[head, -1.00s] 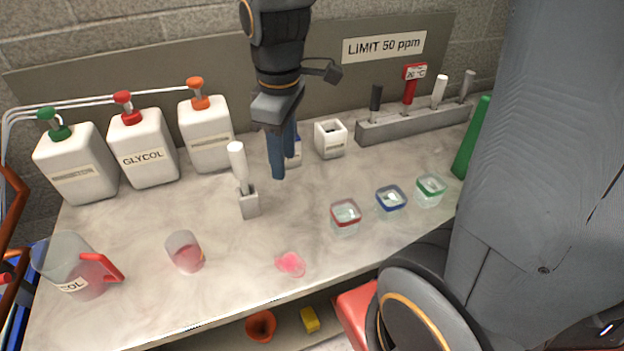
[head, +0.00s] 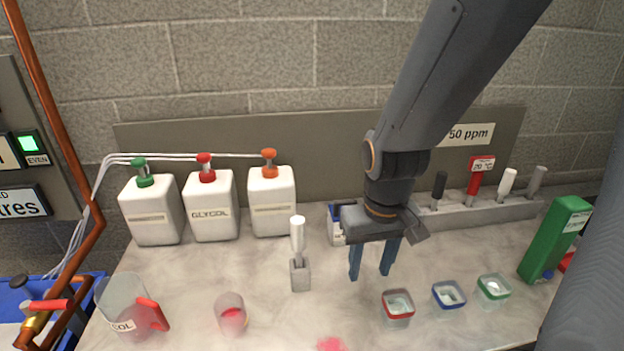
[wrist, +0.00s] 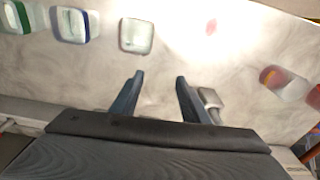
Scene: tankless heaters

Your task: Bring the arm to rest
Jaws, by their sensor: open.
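My gripper (head: 372,262) is open and empty, its two blue fingers pointing down above the worktop (head: 200,272). It hangs to the right of the grey stand with the white-handled tool (head: 299,255) and behind the red-rimmed container (head: 398,306). My arm comes down from the upper right. In the wrist view, my gripper (wrist: 155,95) shows both fingers apart with bare worktop between them. The stand is partly hidden behind one finger there.
White jugs, one labelled GLYCOL (head: 211,208), stand at the back left. Blue-rimmed (head: 448,296) and green-rimmed (head: 493,290) containers and a green box (head: 553,240) are at right. A pitcher (head: 125,305), a beaker (head: 230,315) and a pink spill (head: 331,344) lie toward the front.

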